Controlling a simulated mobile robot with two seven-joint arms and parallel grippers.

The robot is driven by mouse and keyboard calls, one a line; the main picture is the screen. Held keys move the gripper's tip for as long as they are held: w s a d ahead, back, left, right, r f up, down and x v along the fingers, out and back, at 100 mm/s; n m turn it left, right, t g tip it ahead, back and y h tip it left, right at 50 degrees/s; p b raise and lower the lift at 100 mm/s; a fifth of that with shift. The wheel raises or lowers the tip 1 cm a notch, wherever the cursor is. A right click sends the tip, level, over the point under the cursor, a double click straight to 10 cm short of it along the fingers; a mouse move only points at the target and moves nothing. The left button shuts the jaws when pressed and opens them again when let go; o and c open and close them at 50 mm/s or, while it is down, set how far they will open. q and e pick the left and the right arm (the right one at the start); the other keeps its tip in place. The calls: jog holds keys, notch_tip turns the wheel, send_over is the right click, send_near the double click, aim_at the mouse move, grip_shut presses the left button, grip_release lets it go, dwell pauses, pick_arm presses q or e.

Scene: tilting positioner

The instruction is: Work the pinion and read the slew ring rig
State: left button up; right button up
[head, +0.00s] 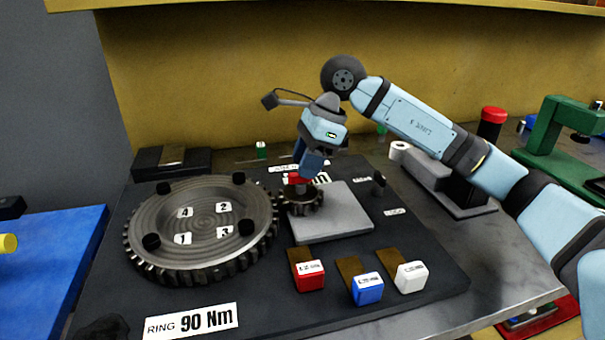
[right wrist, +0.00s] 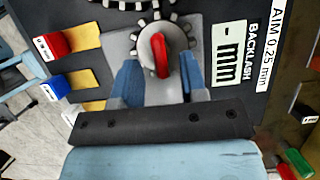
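The large toothed slew ring (head: 203,262) lies flat on the dark base plate, with black knobs and tags 1, 2, 3 and 4 on top. A small pinion (head: 303,207) sits at its right edge, beside a grey plate (head: 338,222). The pinion has a red bar handle (right wrist: 160,55) on top. My right gripper (head: 308,170) is above the pinion. In the right wrist view its blue fingers (right wrist: 160,76) stand apart on either side of the red handle, with gaps visible. A sign (head: 190,322) reads RING 90 Nm. The backlash display (right wrist: 231,55) shows a dash and mm. My left gripper is out of view.
A grey device (head: 440,180) and a green stand (head: 560,145) are at the right. A blue surface (head: 52,255) is at the left.

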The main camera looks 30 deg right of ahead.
jog(key=shift+x, duration=0.9)
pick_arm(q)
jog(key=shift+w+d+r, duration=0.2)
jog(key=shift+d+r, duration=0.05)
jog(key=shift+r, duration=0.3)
pick_arm(e)
jog(key=shift+f, duration=0.1)
grip_shut()
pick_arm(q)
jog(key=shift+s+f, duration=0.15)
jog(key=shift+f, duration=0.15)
